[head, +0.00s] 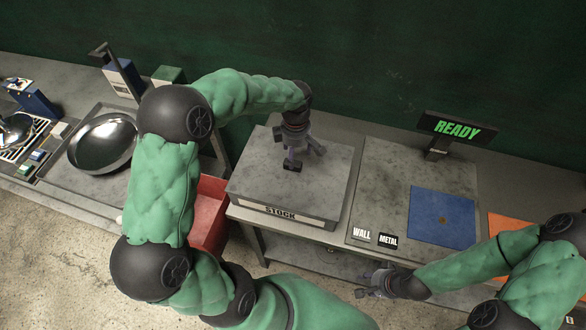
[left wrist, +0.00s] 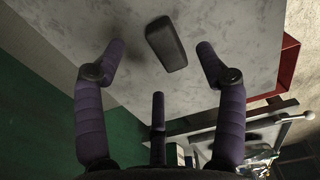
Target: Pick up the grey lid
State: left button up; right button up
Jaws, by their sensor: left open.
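The grey lid (head: 252,180) is a flat square slab on top of the box marked STOCK, near the middle of the head view. A dark block-shaped handle (left wrist: 167,43) stands on the lid (left wrist: 225,30) in the left wrist view. My left gripper (head: 300,157) is over the middle of the lid, pointing down. Its fingers are spread and empty, with the handle showing beyond and between the fingertips in the left wrist view (left wrist: 160,62). My right gripper (head: 372,284) hangs low in front of the bench, its fingers apart and empty.
A red bin (head: 209,215) stands left of the box. A shiny metal bowl (head: 101,143) sits in a tray at the left. Right of the box are a blue mat (head: 442,216), WALL and METAL labels and a READY sign (head: 457,129). A green wall is behind.

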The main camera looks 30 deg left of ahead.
pick_arm(q)
jog(key=f, duration=0.5)
jog(key=shift+a, duration=0.3)
grip_shut()
